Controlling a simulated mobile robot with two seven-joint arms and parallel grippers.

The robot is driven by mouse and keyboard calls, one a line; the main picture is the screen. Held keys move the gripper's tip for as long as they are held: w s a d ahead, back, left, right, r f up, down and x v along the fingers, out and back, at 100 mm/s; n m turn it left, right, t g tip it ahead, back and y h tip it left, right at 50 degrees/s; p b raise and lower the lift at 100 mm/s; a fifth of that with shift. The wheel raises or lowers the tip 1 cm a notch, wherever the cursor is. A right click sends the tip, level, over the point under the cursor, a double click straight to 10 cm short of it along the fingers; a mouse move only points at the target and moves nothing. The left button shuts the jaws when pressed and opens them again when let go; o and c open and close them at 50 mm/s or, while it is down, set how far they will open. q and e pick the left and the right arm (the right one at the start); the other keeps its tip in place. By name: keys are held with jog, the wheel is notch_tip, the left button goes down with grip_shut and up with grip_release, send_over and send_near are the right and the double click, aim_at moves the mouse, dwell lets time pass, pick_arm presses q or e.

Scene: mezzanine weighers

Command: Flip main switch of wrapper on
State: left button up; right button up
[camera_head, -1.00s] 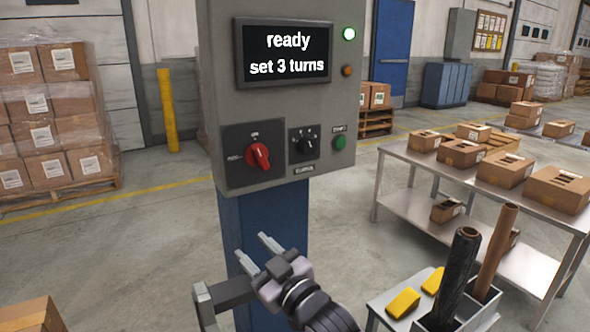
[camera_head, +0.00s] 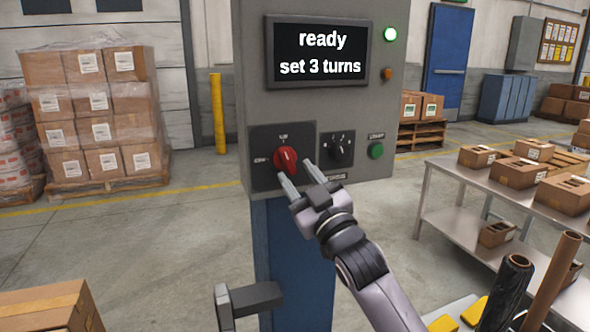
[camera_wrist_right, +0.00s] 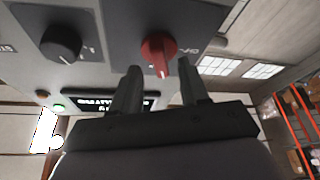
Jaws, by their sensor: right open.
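The wrapper's control panel (camera_head: 215,100) is a grey box on a blue post, its screen reading "ready set 3 turns". The main switch (camera_head: 286,161) is a red rotary knob on a dark plate at the panel's lower left. Its pointer is near upright in the head view. My right gripper (camera_head: 297,174) is open just in front of and below the red knob. In the right wrist view the knob (camera_wrist_right: 158,54) shows ahead of the two fingers, between their lines, and it appears apart from them. My left gripper is not in view.
A black dial (camera_head: 341,149) and a green button (camera_head: 376,151) sit right of the switch. A green lamp (camera_head: 390,34) is lit. A grey bracket (camera_head: 250,300) juts out below. A steel table (camera_head: 455,210) with boxes stands right; open floor lies left.

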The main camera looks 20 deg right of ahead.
aim_at(287, 160)
jog(key=shift+x, duration=1.25)
grip_shut()
jog(key=shift+m, duration=0.3)
jog(key=shift+a+m+h, duration=0.15)
jog(key=shift+m+h, duration=0.55)
jog(key=shift+m, duration=0.3)
jog(key=m+h, duration=0.2)
jog(key=m, duration=0.1)
jog(key=shift+a+m+t, duration=0.1)
jog(key=shift+m+t, duration=0.2)
jog(key=shift+f+m, duration=0.1)
jog(key=shift+m, duration=0.2)
